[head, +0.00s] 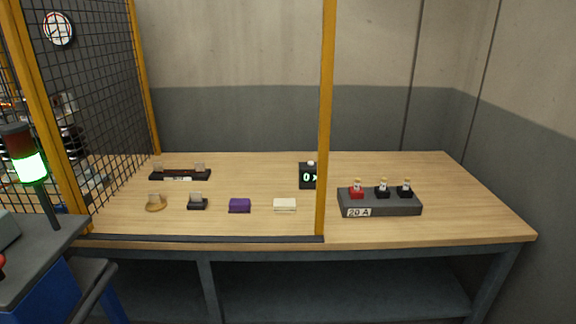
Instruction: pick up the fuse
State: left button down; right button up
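A dark grey block (381,206) with a "20 A" label stands on the right part of the wooden table. Three small upright pieces stand in it: a red-based one (356,191) at left and two black-based ones (382,190) (405,189). Each has a pale, yellowish top; they are too small to tell which part is a fuse. A long dark holder (180,175) with two upright clips and a pale label lies at the back left of the table. Neither of my grippers is in view.
A green-lit lamp (30,167) stands left.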

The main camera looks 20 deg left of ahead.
aim_at(356, 187)
jog(key=u, duration=0.1)
jog(key=i, duration=0.25)
jog(key=z, duration=1.15)
jog(key=i, duration=1.45)
jog(key=u, duration=2.35)
